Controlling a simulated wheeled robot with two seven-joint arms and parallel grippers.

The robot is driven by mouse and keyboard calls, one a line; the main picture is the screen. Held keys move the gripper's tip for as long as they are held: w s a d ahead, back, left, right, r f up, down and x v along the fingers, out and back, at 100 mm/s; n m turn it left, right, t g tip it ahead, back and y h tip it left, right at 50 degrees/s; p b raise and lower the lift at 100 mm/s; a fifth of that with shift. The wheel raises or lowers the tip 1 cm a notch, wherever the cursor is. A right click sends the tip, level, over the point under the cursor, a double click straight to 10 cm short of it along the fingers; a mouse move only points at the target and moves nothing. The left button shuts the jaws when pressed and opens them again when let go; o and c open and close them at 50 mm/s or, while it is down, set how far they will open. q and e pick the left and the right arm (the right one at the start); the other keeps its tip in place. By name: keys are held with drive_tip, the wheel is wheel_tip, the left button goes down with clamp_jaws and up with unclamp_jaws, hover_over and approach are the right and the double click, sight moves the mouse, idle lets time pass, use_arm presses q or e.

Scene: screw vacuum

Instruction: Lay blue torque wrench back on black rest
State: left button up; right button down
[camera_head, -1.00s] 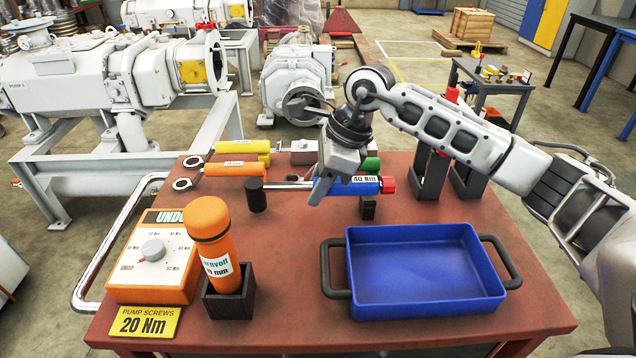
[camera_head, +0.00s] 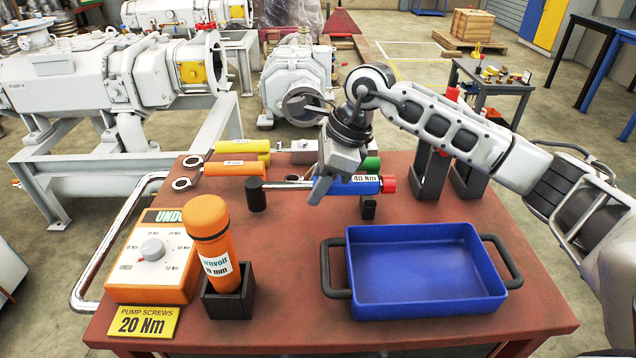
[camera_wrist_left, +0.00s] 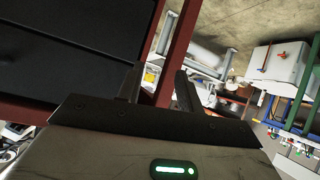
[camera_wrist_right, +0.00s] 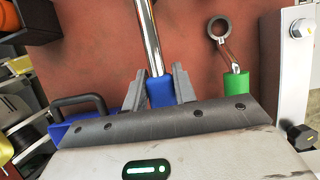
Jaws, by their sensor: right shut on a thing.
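The blue torque wrench (camera_head: 366,187), labelled 40 Nm, has a steel shaft pointing left and a red end cap. My right gripper (camera_head: 318,192) is shut on its blue handle, from above; the grip also shows in the right wrist view (camera_wrist_right: 159,88). A black cylinder (camera_head: 256,196) is at the far left end of the shaft. The black rest (camera_head: 368,209) shows beneath the handle, right of the gripper. I cannot tell whether the handle touches it. My left gripper (camera_wrist_left: 158,88) shows only in its wrist view, with its fingers apart and nothing between them.
Orange (camera_head: 236,169) and yellow (camera_head: 242,147) wrenches lie behind left, a green-handled one (camera_wrist_right: 236,86) behind. A blue tray (camera_head: 425,268) is at front right. An orange tool (camera_head: 211,240) in a black holder and an orange control box (camera_head: 150,262) stand at left. The table middle is clear.

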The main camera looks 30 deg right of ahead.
drive_tip(key=shift+f, duration=0.2)
drive_tip(key=shift+f+b, duration=0.4)
drive_tip(key=shift+b, duration=0.15)
drive_tip(key=shift+f, duration=0.2)
idle(0.4)
drive_tip(key=shift+c, duration=1.2)
unclamp_jaws()
drive_tip(key=shift+r, duration=0.2)
drive_tip(key=shift+r+p, duration=0.45)
drive_tip(key=shift+r, duration=0.35)
drive_tip(key=shift+r, duration=0.1)
